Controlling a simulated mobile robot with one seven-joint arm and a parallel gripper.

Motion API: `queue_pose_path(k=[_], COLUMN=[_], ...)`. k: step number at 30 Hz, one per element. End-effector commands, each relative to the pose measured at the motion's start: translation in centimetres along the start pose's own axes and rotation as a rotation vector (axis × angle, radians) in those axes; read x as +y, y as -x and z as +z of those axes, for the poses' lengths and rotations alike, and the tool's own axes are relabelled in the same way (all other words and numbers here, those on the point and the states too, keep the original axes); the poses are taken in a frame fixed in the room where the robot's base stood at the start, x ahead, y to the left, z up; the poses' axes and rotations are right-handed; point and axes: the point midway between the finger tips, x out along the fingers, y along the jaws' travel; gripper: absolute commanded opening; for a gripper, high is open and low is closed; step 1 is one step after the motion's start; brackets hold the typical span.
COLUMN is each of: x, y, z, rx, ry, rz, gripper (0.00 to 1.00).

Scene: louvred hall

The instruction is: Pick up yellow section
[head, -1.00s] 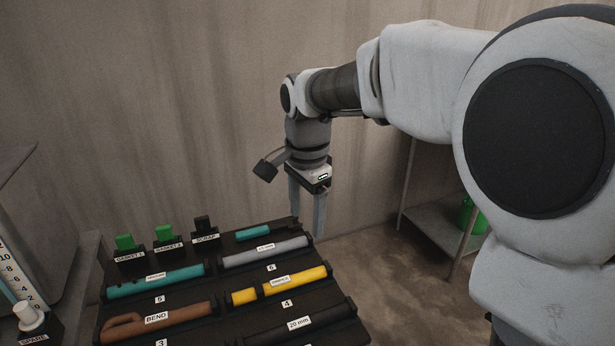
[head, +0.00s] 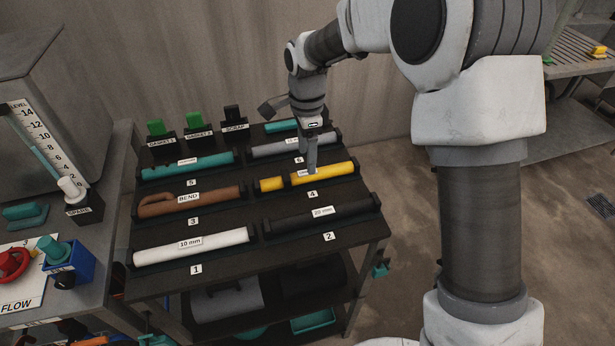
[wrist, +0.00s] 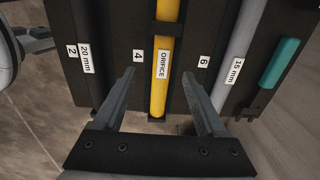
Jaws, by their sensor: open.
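The yellow section (head: 325,172) lies in the slot marked 4 on the dark rack. In the wrist view the yellow section (wrist: 160,98) runs up the picture with an ORIFICE label, and a dark band crosses it near the top. My gripper (head: 311,165) is over slot 4, fingers pointing down. In the wrist view the open fingers of my gripper (wrist: 159,73) stand one on each side of the yellow section, with gaps to it. Nothing is held. The head view does not show clearly how far the fingertips are above the section.
A grey 15 mm pipe (head: 290,146) lies behind, a black 20 mm pipe (head: 320,212) in front. A brown bend (head: 190,201), a teal pipe (head: 190,166) and a white pipe (head: 190,247) lie left. Floor right of the rack is open.

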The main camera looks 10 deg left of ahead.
Motion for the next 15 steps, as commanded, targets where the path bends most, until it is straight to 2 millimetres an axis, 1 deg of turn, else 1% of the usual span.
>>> queue_pose_path(k=[1,8,10,15], x=[0.0,-0.1,-0.1,-0.4], y=[-0.7,-1.9,-2.5,-5.1], z=[0.0,0.0,-0.1,-0.3], rx=[0.0,0.0,0.0,-0.001], ry=[0.001,0.002,0.001,0.0], rz=[0.002,0.0,0.002,0.003], gripper=[0.74,0.74,0.74,0.74])
